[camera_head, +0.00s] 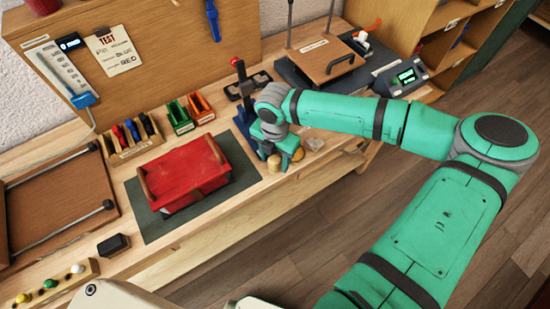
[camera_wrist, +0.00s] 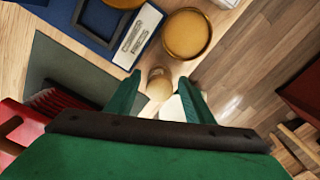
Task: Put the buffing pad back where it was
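In the wrist view, a small pale wooden piece with a rounded knob (camera_wrist: 159,80) stands between my fingertips; it looks like the buffing pad, though I cannot be sure. A white surface below it is partly hidden by my fingers. My gripper (camera_wrist: 161,88) is open around the knob, with a gap visible on each side. In the head view, my gripper (camera_head: 279,153) is low over the bench's front edge, and a tan round piece (camera_head: 274,163) shows beside it.
A brass-coloured round dish (camera_wrist: 186,34) lies just beyond the knob, near a blue tray (camera_wrist: 90,22) with a white label. A red box (camera_head: 185,175) with wooden handles sits on a dark green mat (camera_head: 149,226) to the left. The bench edge drops to the wooden floor (camera_head: 230,265).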

